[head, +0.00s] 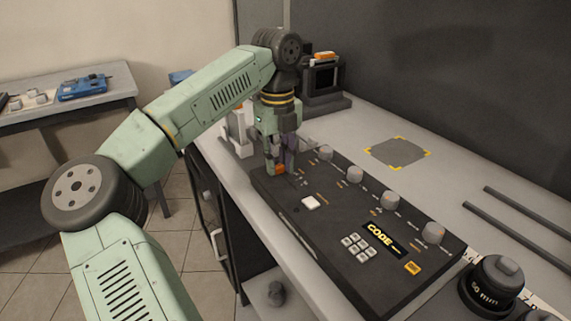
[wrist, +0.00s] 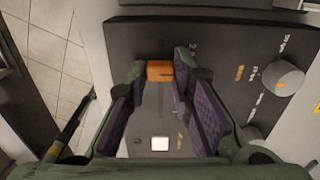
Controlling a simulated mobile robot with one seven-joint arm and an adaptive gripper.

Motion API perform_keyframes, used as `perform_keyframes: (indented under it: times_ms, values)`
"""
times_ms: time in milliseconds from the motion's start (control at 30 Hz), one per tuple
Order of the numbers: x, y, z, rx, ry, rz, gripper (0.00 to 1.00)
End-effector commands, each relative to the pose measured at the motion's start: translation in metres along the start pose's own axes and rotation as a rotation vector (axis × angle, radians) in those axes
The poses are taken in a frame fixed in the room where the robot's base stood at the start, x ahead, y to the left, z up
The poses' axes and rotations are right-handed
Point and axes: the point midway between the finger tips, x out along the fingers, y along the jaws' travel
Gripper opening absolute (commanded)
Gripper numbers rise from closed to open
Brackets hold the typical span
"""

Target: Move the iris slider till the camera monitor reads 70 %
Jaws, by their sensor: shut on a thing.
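The iris slider, seen as an orange cap (head: 280,169), sits near the far left end of the black control panel (head: 322,228). My gripper (head: 281,166) reaches down to it and is shut on it. In the wrist view the orange cap (wrist: 160,70) lies between the fingertips of my gripper (wrist: 160,76). The slider's track is partly hidden by the fingers. A dark boxy device with an orange top (head: 323,78), perhaps the camera monitor, stands behind my wrist at the back of the bench. No reading is legible on it.
The panel carries several grey knobs (head: 390,200), a white button (head: 310,203), a keypad (head: 358,246) and a yellow-lettered code display (head: 384,240). A 50 mm lens (head: 491,285) stands at the right. A grey patch with yellow corners (head: 398,152) marks clear bench behind.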

Motion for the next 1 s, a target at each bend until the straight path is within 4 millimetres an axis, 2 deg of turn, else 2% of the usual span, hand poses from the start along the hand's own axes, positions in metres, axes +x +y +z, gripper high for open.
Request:
perform_keyframes:
  times_ms: [167,200,500,833,1000]
  values:
    - [0.0,0.0,0.0,0.0,-0.002,-0.001,0.0]
    - [0.0,0.0,0.0,0.0,-0.002,-0.001,0.22]
    - [0.0,0.0,-0.001,0.0,-0.001,0.0,0.42]
    - [-0.002,0.0,0.0,0.0,-0.002,0.0,0.42]
    - [-0.024,-0.001,-0.001,0.0,-0.003,0.001,0.42]
